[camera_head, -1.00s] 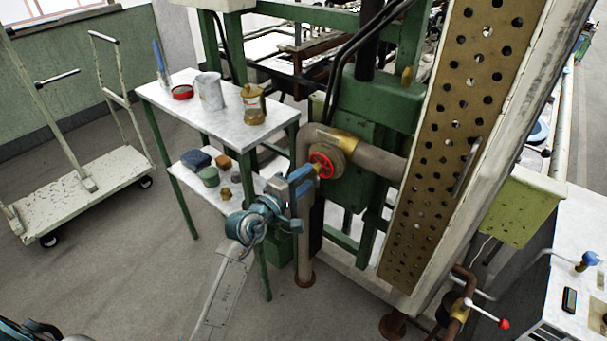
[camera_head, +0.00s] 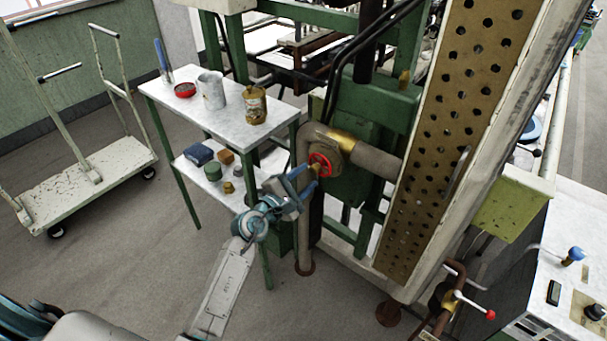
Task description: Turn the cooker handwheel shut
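The red handwheel (camera_head: 320,165) sits on a brass valve fitting on the brown pipe, in front of the green machine frame. My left gripper (camera_head: 306,179) reaches up from the lower left, with its two blue fingers spread apart. The fingertips are right at the lower left side of the wheel. I cannot tell whether they touch it. Nothing shows held between them. My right gripper is not in view.
A small table (camera_head: 222,125) with cans, a cup and a red dish stands left of the valve, with small blocks on its lower shelf. A perforated brass panel (camera_head: 437,140) rises to the right. A white trolley (camera_head: 95,180) stands far left. A red-knobbed lever (camera_head: 490,314) is at lower right.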

